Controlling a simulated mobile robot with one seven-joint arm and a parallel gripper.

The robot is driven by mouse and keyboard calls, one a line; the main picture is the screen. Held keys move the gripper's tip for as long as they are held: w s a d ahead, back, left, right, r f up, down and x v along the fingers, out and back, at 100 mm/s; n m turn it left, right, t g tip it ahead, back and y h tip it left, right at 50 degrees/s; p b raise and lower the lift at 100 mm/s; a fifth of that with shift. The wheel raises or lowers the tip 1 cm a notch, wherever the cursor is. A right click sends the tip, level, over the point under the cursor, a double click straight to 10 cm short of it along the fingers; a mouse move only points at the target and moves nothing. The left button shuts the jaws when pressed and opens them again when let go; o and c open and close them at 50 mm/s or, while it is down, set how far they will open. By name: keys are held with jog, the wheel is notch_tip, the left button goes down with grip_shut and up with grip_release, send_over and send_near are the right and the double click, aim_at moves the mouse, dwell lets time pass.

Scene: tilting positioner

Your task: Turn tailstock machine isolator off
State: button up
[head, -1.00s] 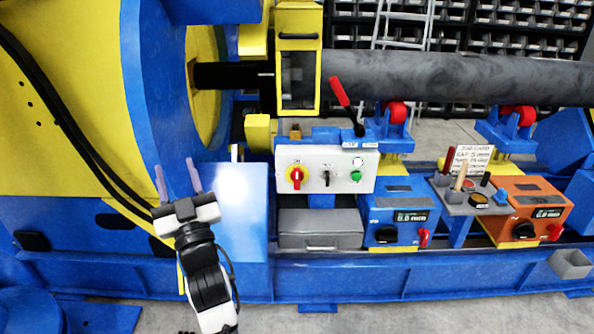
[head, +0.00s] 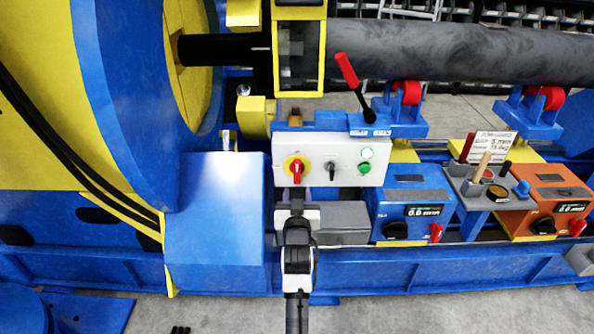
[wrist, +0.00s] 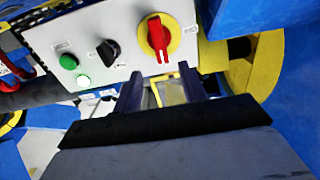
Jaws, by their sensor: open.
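The isolator (head: 296,169) is a red rotary handle on a yellow round plate, at the left end of a white control panel (head: 345,150). Its handle stands about upright in the head view. It also shows in the wrist view (wrist: 158,38), upper middle, handle upright. My gripper (head: 297,190) is at the panel's lower edge, just below the isolator. In the wrist view my gripper (wrist: 163,80) is open, its two dark fingers pointing at the isolator with nothing between them. The fingers look apart from the handle; the exact gap is unclear.
Right of the isolator are a black selector (head: 331,167) and a green button (head: 364,168). A red-handled lever (head: 347,70) rises above the panel. A grey drawer box (head: 342,222) lies below, a blue block (head: 215,215) to the left, and a blue control box (head: 411,205) to the right.

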aim_at(297, 172)
jog(key=w+p, duration=0.1)
jog(key=w, duration=0.9)
grip_shut()
